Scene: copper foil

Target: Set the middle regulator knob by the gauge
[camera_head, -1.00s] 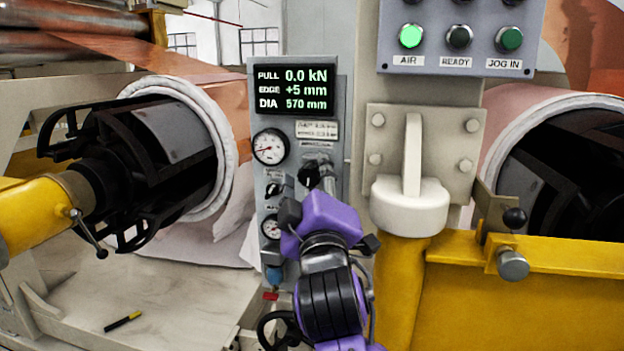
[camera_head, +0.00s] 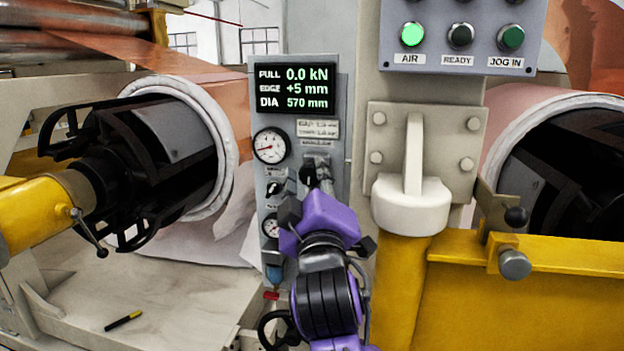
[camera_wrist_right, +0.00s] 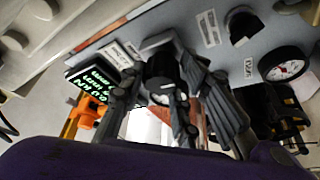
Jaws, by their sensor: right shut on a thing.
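The grey regulator panel (camera_head: 257,185) stands in mid-view in the head view. A white round gauge (camera_head: 270,145) with a red needle pointing left sits at its upper left; a gauge also shows in the right wrist view (camera_wrist_right: 285,65). My purple right gripper (camera_head: 300,192) is in front of the panel, below the display. In the right wrist view its grey fingers (camera_wrist_right: 165,95) are on either side of a round black knob (camera_wrist_right: 162,66), shut on it. The fingers partly hide it, and I cannot tell its marking. Another black knob (camera_head: 275,188) is below the upper gauge. My left gripper is not in view.
A display (camera_head: 296,89) reads 0.0 kN, +5 mm, 570 mm. A lower gauge (camera_head: 270,226) is left of my gripper. A yellow post with a white cap (camera_head: 410,207) stands close on the right. A foil roll (camera_head: 213,95) is at left.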

